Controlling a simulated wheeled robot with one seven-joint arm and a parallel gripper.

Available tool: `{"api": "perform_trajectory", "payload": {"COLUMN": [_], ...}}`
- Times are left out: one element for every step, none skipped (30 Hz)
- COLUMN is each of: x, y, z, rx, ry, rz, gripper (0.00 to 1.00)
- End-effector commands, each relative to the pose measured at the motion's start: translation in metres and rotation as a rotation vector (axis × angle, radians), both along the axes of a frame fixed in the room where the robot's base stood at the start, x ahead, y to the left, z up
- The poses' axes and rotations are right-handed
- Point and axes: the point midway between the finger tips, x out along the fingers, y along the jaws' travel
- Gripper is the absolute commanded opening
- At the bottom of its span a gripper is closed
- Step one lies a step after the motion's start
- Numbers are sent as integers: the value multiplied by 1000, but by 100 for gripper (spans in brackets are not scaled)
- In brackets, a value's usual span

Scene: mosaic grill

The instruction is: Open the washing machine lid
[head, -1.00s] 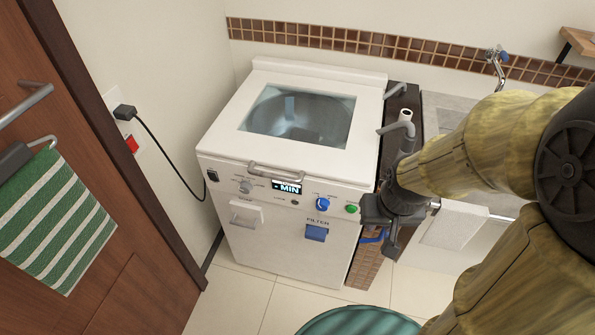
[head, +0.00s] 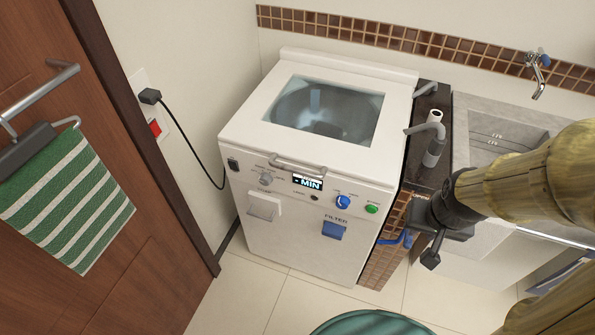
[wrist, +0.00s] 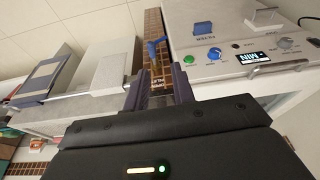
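The white washing machine (head: 300,235) stands against the back wall, with its lid (head: 396,98) shut flat on top. The lid has a glass window (head: 325,110), and a grey bar handle (head: 298,165) runs along its front edge. In the wrist view the machine's control panel (wrist: 215,50) shows at upper right, with the handle (wrist: 268,66) near it. My gripper (head: 432,255) is to the right of the machine's front, apart from lid and handle. In the wrist view my gripper (wrist: 160,82) has its fingers apart with nothing held between them.
A sink counter (head: 485,125) is at the right, with a grey pipe (head: 433,150) between it and the machine. A wooden door (head: 120,250) with a striped towel (head: 70,205) stands at left. A green round object (head: 370,323) is on the floor in front.

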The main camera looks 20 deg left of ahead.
Motion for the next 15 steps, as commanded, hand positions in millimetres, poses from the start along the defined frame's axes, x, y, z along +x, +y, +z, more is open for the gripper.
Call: {"api": "perform_trajectory", "payload": {"x": [5, 8, 14, 19, 24, 30, 35, 40, 46, 51, 55, 60, 64, 67, 71], "y": [6, 10, 17, 22, 29, 37, 44, 51, 60, 67, 74, 83, 90, 97, 106], "z": [-13, -19, -26, -32, -38, -46, -51, -57, -63, -68, -72, -77, -81, -85, -90], "rx": [10, 18, 32, 45, 60, 81, 99, 118, 145, 165, 187, 217, 239, 262, 294], "ry": [-23, -42, -70, -94, -120, -156, -184, -212, -250, -277, -304, -339, -364, -389, -420], "rz": [-6, -12, -24, -34, -44, -61, -72, -86, -104, -117, -131, -148, -163, -174, -192], "gripper": [25, 25, 25, 25, 25, 25, 25, 25, 25, 25, 25, 25, 25, 25, 25]}}
